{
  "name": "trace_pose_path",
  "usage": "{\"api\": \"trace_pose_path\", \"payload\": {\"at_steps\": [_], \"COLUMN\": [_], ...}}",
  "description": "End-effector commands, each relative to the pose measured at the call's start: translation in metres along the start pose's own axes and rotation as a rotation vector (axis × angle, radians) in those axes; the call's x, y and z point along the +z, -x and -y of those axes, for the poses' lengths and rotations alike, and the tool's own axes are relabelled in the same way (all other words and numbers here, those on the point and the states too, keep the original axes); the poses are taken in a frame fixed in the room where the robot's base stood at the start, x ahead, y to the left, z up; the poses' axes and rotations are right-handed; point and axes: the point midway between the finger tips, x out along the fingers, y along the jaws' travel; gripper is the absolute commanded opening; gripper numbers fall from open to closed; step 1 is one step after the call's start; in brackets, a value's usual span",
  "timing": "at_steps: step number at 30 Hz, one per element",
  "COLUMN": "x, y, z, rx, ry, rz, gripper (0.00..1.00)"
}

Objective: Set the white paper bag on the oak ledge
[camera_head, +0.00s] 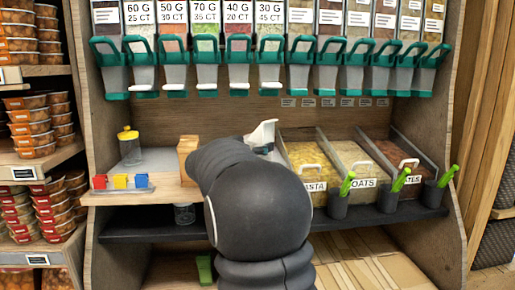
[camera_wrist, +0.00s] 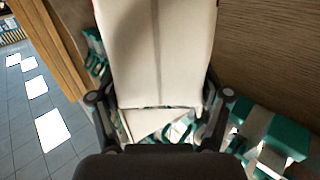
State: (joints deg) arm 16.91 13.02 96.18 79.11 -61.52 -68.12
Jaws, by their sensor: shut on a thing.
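The white paper bag (camera_wrist: 155,50) fills the upper middle of the wrist view, between the two fingers of my gripper (camera_wrist: 158,100), which is shut on it. In the head view a small white part of the bag (camera_head: 262,133) shows above my dark arm, in front of the back panel. My arm hides the rest of the bag and most of my gripper there. The oak ledge (camera_head: 163,194) is the light wooden shelf at the left, and its right part is hidden behind my arm.
On the ledge stand a yellow-lidded jar (camera_head: 130,148), small coloured blocks (camera_head: 121,182) and a wooden upright (camera_head: 187,158). Open bins (camera_head: 352,157) with scoops are at the right. Teal-handled dispensers (camera_head: 270,65) hang above. A dark shelf (camera_head: 140,224) runs below.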

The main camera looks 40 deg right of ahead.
Motion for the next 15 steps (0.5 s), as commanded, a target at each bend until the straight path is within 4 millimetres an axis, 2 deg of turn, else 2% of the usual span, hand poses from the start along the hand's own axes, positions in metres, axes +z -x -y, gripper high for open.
{"api": "trace_pose_path", "payload": {"at_steps": [8,9,12,15], "x": [0.0006,0.0016,0.0013,0.0013], "y": [0.0001,0.0001,0.0001,0.0001], "z": [0.0,0.0,0.0,0.0], "rx": [0.0,0.0,0.0,0.0], "ry": [0.0,0.0,0.0,0.0], "rz": [0.0,0.0,0.0,0.0], "gripper": [0.18,0.79,1.0,1.0]}}
